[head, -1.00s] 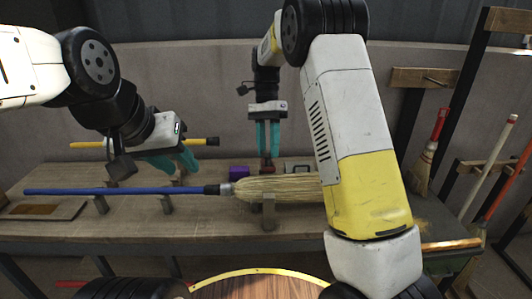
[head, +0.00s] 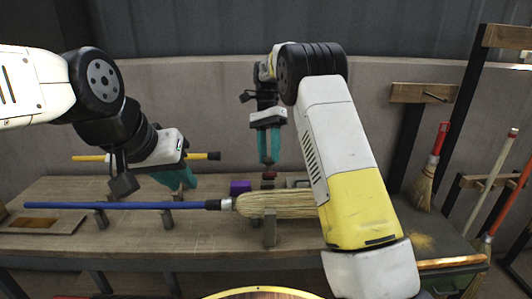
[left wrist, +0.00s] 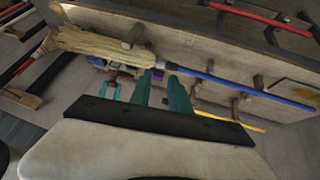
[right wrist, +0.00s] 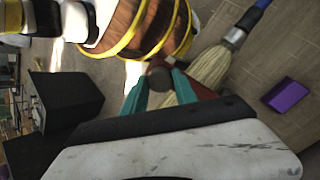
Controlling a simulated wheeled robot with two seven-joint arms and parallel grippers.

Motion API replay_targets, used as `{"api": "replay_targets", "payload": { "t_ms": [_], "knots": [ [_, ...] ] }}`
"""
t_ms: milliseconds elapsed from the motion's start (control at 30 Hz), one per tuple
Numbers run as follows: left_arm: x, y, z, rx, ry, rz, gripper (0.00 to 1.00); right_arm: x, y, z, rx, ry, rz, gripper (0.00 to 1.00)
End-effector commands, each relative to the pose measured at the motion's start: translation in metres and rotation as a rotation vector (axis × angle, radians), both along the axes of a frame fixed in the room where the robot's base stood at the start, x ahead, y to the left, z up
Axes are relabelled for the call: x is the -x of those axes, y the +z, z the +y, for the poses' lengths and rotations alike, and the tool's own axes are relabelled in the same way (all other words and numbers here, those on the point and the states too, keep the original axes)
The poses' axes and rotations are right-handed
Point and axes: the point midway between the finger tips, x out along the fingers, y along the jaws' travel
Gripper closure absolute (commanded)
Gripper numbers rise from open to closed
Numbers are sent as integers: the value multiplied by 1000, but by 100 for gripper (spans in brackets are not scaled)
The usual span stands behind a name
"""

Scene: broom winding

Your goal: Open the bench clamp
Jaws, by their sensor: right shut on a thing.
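The bench clamp is a small dark red thing (head: 268,176) at the back of the bench, behind the broom head. In the right wrist view its red body (right wrist: 198,82) shows beside a dark round knob (right wrist: 160,77). My right gripper (head: 268,162) points down at the clamp. In the right wrist view its teal fingers (right wrist: 160,82) are shut on the knob. My left gripper (head: 180,180) hangs above the bench's left part, near the blue broom handle. In the left wrist view its fingers (left wrist: 161,85) are apart with nothing between them.
A broom with blue handle (head: 120,205) and straw head (head: 275,204) lies on rests on the bench (head: 150,236). A purple block (head: 240,187) stands left of the clamp. A yellow stick (head: 100,158) lies behind. Brooms (head: 425,182) hang at right.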

Motion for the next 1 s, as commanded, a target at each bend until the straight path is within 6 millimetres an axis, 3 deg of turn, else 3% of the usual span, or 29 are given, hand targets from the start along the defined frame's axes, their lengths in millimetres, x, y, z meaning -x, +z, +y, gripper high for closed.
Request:
{"api": "replay_targets", "payload": {
  "t_ms": [33, 100, 267, 567, 767, 1000],
  "knots": [
    [0, -2, 0, 10, 10, 14, 89, 0, 0, 0, 1, -1, -1, 100],
    [-1, -7, -2, 39, 41, 53, 100, 0, 0, 0, 1, -1, -1, 100],
    [0, -30, -13, 194, 216, 270, 100, 0, 0, 0, 1, -1, -1, 100],
    [-3, -67, -51, 574, 760, 886, 100, 0, 0, 0, 1, -1, -1, 100],
    [-21, -77, -73, 774, 1138, 1315, 100, 0, 0, 0, 1, -1, -1, 100],
    [-66, -86, -80, 953, 1564, 1860, 100, 0, 0, 0, 1, -1, -1, 100]
  ]
}}
